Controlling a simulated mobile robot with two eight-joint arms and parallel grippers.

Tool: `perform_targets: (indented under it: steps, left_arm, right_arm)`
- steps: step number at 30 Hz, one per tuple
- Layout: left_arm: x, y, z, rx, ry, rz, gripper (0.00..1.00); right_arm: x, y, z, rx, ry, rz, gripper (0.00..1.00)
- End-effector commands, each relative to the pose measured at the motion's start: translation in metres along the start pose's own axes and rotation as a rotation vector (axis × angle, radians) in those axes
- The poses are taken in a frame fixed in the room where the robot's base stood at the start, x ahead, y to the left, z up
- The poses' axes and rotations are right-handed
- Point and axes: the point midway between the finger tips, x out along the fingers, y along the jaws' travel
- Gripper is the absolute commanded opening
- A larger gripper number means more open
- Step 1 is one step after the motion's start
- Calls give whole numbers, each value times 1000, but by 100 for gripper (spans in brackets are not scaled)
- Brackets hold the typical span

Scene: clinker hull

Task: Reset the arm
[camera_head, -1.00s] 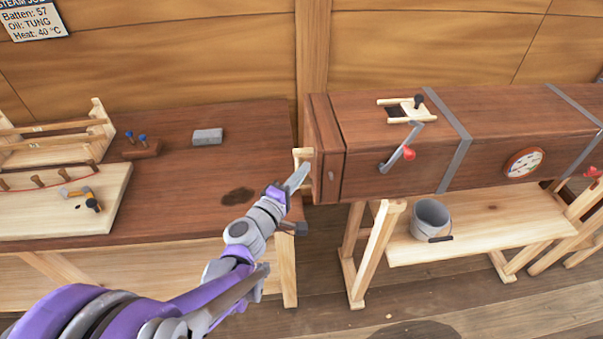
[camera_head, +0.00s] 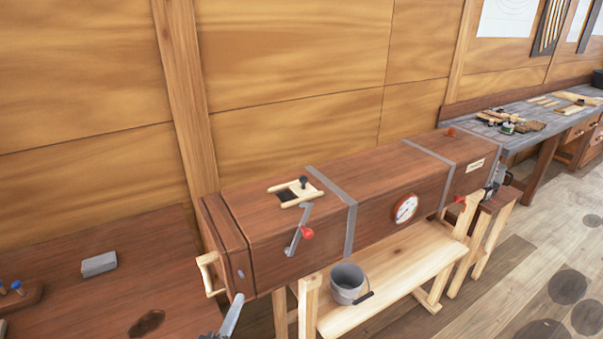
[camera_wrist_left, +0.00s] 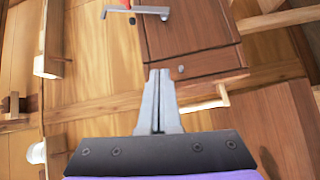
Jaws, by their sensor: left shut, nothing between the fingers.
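My left gripper (camera_head: 233,315) shows at the bottom of the head view, below the near end of the long wooden steam box, with most of its arm out of frame. In the left wrist view its two grey fingers (camera_wrist_left: 159,80) are together, with nothing between them. The steam box (camera_head: 270,232) carries a metal lever with a red knob (camera_head: 306,233), a slotted vent on top (camera_head: 296,192) and a pale wooden handle (camera_head: 208,273) at its end. I cannot tell whether the fingertips touch the box. My right gripper is not in view.
A grey bucket (camera_head: 347,283) stands on the pale shelf (camera_head: 395,285) under the box. A dark workbench (camera_head: 70,270) with a grey block (camera_head: 99,264) is at left. A grey bench (camera_head: 550,112) with tools stands at far right. Open floor (camera_head: 500,270) lies at lower right.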

Motion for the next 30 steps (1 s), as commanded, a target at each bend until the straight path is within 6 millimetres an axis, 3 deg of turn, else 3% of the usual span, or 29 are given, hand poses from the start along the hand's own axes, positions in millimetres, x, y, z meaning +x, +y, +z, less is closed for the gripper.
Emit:
perform_targets:
  steps: [5, 9, 13, 17, 21, 25, 30]
  left_arm:
    - [-4, 3, 47, 286, -217, -54, 0]
    - [-18, -13, 76, 509, -395, -154, 0]
    - [-41, -37, 86, 709, -543, -294, 0]
    - [-71, -63, 78, 901, -659, -472, 0]
    - [-103, -80, 54, 1067, -729, -662, 0]
    - [-123, -86, 32, 1163, -749, -786, 0]
    - [-132, -88, 21, 1209, -753, -847, 0]
  right_arm:
    - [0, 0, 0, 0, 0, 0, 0]
    - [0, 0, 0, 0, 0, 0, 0]
    - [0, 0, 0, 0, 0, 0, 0]
    - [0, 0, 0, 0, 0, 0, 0]
    - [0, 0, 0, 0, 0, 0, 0]
    - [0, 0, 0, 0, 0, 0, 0]
    - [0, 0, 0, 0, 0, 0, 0]
